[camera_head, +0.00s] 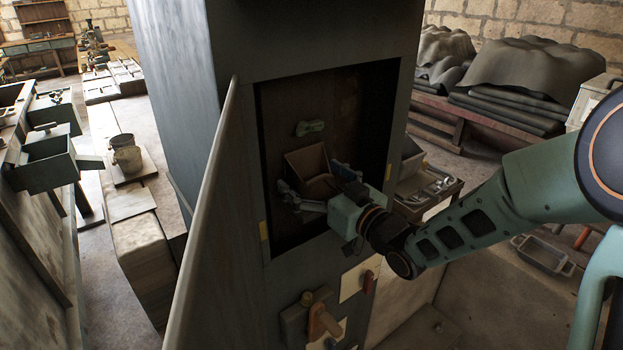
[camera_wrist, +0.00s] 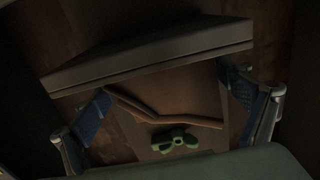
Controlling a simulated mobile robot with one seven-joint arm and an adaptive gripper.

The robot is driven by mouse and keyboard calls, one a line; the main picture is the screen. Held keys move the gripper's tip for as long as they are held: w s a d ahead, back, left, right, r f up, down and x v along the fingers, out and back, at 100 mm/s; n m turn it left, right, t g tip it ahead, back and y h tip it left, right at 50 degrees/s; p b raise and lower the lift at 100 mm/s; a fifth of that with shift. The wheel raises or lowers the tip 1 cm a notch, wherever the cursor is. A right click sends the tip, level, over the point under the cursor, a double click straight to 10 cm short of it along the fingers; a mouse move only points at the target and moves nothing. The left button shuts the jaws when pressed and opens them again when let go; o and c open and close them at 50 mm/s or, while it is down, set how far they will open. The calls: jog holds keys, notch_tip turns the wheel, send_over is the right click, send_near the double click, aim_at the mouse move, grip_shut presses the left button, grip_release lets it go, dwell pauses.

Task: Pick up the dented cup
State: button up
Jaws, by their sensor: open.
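A grey metal cup-like vessel (camera_head: 127,154) stands on a flat block on the left bench in the head view, far from my gripper; its rim looks uneven. I cannot tell for sure that it is the dented cup. My gripper (camera_head: 318,184) is inside the open recess of the tall cabinet, fingers spread around an open brown box (camera_head: 311,166). In the wrist view my gripper (camera_wrist: 166,84) shows open, with a blue-padded finger on each side of the box (camera_wrist: 150,62). I cannot tell whether the fingers touch it. No cup shows in the wrist view.
A green double-lobed knob (camera_head: 310,127) is on the recess back wall; it also shows in the wrist view (camera_wrist: 174,140). The open cabinet door (camera_head: 205,215) stands between the recess and the left bench. Handles (camera_head: 322,320) stick out below. A tool tray (camera_head: 428,190) is at right.

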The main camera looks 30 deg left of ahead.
jog(key=c, duration=1.3)
jog(key=shift+r, duration=0.1)
jog(key=shift+c, duration=0.2)
